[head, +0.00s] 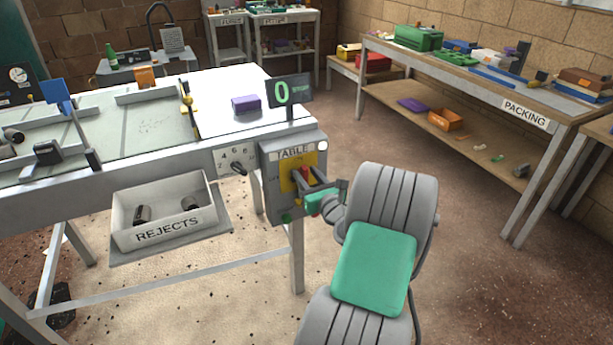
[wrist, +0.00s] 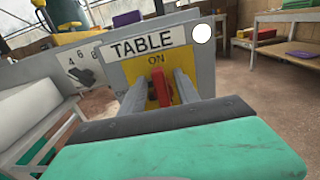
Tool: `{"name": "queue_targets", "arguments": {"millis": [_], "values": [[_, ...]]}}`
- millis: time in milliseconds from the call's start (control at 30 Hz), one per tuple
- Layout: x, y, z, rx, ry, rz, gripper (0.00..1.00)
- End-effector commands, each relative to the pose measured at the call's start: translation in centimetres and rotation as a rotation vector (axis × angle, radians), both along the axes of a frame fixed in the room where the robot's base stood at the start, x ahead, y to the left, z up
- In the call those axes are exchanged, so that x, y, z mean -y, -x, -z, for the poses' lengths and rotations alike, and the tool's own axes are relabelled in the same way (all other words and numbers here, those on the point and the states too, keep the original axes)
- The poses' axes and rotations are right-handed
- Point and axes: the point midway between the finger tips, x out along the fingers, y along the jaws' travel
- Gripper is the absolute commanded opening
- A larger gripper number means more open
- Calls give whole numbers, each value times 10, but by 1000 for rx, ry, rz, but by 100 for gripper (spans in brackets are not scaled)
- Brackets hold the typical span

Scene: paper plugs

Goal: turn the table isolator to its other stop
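The table isolator is a red handle (wrist: 161,88) on a yellow plate (wrist: 190,62), on the front of a grey box labelled TABLE. The handle stands about upright, its top toward the word ON. In the head view the red handle (head: 305,173) shows just beyond my gripper (head: 318,190). In the wrist view my gripper (wrist: 161,84) has one finger on each side of the handle. The fingers look parted, with narrow gaps beside it; contact is not clear. The lower part of the plate is hidden by my gripper.
A selector dial (head: 238,167) sits left of the box, and a display (head: 290,92) reading 0 stands above it. A white REJECTS bin (head: 165,222) hangs below the table. A packing bench (head: 565,110) stands at right, with open floor between.

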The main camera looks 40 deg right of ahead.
Motion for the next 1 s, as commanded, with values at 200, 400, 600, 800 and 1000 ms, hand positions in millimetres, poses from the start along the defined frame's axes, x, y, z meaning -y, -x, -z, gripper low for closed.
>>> {"name": "queue_targets", "arguments": {"millis": [200, 400, 600, 800, 1000], "values": [[1, -3, 0, 0, 1, 0, 38], [0, -2, 0, -1, 2, 0, 25], [0, -2, 0, -1, 2, 0, 9], [0, -2, 0, -1, 2, 0, 0], [0, -2, 0, -1, 2, 0, 0]]}}
